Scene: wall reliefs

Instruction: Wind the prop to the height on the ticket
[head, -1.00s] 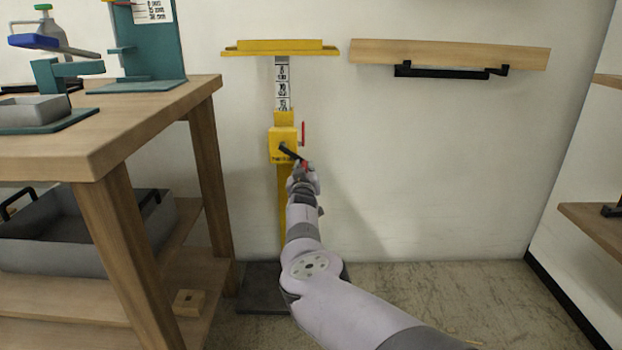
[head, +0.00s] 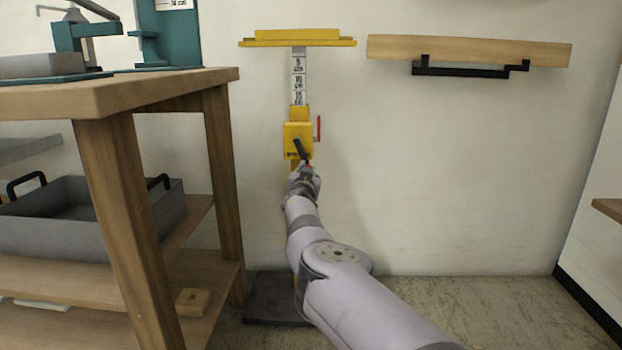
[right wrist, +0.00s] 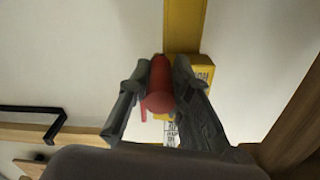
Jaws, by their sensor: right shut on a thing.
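The yellow prop (head: 299,139) stands against the wall, with a flat yellow head (head: 298,38) on top. A white scale strip (head: 298,80) with dark marks shows below the head; its figures are too small to read surely. A dark crank arm (head: 300,148) on the housing points down and slightly right. My right gripper (head: 306,168) is at the crank's end. The right wrist view shows its fingers shut on the red crank knob (right wrist: 158,85). A red lever (head: 318,128) stands upright at the housing's right side. My left gripper is out of view. No ticket is readable.
A wooden workbench (head: 150,90) stands close on the left, with teal equipment (head: 170,35) on top and a grey tray (head: 80,215) on its shelf. A wooden wall shelf (head: 470,50) with a black bracket is right of the prop's head. The floor at right is clear.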

